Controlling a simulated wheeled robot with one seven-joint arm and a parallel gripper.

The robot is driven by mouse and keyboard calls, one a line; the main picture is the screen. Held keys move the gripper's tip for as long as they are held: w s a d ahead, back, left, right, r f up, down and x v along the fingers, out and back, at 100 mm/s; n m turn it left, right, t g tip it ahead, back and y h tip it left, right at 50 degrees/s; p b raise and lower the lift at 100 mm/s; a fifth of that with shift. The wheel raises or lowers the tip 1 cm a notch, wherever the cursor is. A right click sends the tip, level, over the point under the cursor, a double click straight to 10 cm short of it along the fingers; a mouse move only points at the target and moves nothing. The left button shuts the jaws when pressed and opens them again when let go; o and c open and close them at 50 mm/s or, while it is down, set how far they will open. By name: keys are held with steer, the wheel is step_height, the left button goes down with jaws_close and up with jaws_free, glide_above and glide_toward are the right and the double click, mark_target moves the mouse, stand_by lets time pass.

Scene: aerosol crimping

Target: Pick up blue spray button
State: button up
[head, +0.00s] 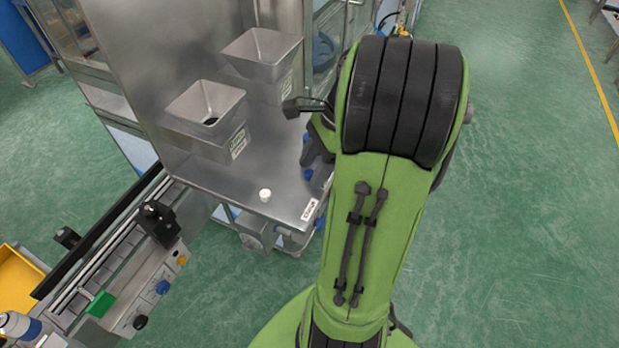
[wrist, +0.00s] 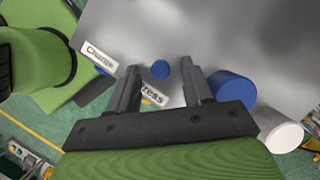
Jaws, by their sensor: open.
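A small round blue spray button (wrist: 160,69) sits on the grey metal surface in the wrist view, between the fingertips and slightly beyond them. My gripper (wrist: 157,77) is open, with its two dark fingers apart and nothing held between them. A larger blue cylinder (wrist: 232,88) stands just right of the right finger. In the head view, my gripper is mostly hidden behind my green arm at the right side of the metal table. Small blue items (head: 308,174) show there beside it; I cannot tell which is the button.
A white cylinder (wrist: 281,133) stands right of the blue cylinder. In the head view, a white cap (head: 265,195) sits on the metal table (head: 235,180). Two metal hoppers (head: 205,108) (head: 262,52) stand behind it. A "Charge" label (wrist: 98,56) lies left of the fingers.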

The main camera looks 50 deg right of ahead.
jaws_close()
